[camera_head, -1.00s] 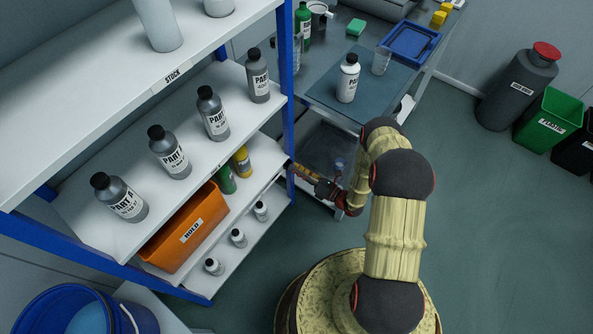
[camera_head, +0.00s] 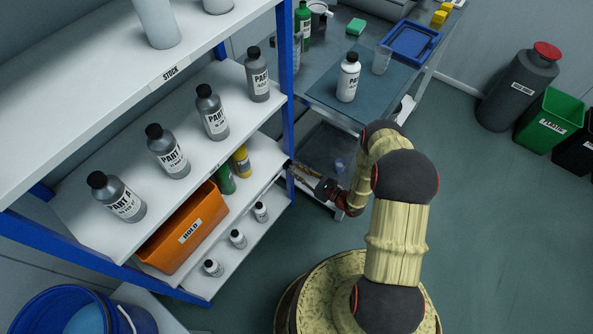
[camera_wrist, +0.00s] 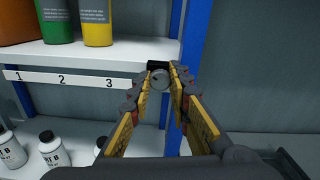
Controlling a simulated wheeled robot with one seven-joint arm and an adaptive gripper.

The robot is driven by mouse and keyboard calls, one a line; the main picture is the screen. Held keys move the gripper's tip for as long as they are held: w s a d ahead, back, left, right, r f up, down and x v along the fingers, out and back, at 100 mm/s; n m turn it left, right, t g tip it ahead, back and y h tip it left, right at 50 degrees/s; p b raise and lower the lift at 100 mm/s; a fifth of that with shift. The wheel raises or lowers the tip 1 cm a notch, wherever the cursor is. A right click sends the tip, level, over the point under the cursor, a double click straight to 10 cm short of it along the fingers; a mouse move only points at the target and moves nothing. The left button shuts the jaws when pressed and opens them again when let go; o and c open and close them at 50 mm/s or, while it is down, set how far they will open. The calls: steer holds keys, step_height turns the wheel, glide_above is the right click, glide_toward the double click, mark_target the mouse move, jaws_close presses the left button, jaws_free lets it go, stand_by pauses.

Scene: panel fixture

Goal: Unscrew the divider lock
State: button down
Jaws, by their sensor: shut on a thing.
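The divider lock (camera_wrist: 159,80) shows in the wrist view as a small grey round knob in front of a black block. It sits at the right end of the white strip numbered 1, 2, 3 (camera_wrist: 75,80), by the blue shelf post. My gripper (camera_wrist: 165,76) has its yellow-padded fingers closed around the knob, which partly hide it. In the head view my gripper (camera_head: 303,172) reaches the shelf's right post at the lower shelf level. The knob itself is too small to make out there.
The blue shelf post (camera_wrist: 195,50) stands right behind my fingertips. Green (camera_wrist: 57,22) and yellow (camera_wrist: 97,22) bottles stand on the shelf above the strip, with small white bottles (camera_wrist: 52,150) below. An orange bin (camera_head: 185,228) is further left. A workbench (camera_head: 335,115) stands right of the rack.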

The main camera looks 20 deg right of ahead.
steer(key=n, duration=0.4)
steer(key=shift+s+f+n, duration=0.1)
steer(key=shift+f+n, duration=0.1)
steer(key=shift+n, duration=0.1)
steer(key=n, duration=0.4)
steer(key=shift+n, duration=0.3)
steer(key=c, duration=1.7)
jaws_free()
steer(key=shift+d+r, duration=0.1)
steer(key=shift+o, duration=0.3)
steer(key=v, duration=1.1)
steer(key=shift+s+d, duration=0.25)
steer(key=shift+s, duration=0.05)
